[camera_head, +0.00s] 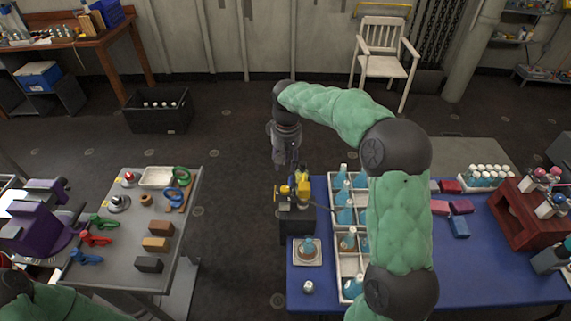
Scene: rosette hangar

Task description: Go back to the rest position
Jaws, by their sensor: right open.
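My right arm, in green padding with black joints, reaches up from the bottom and bends over to the left. My right gripper (286,163) hangs down at its end, open. It is close to a yellow and black device (295,192) at the left edge of the blue table (480,265). I cannot tell whether they touch, and I see nothing held in the gripper. A green part of my left arm shows at the bottom left corner; my left gripper is out of view.
My right arm hides part of a white divided tray (337,232) with blue bottles. A small scale (307,252) holds a bottle. Red and blue blocks and a red rack stand right. A grey table (120,258) with tools stands left. The floor between the tables is clear.

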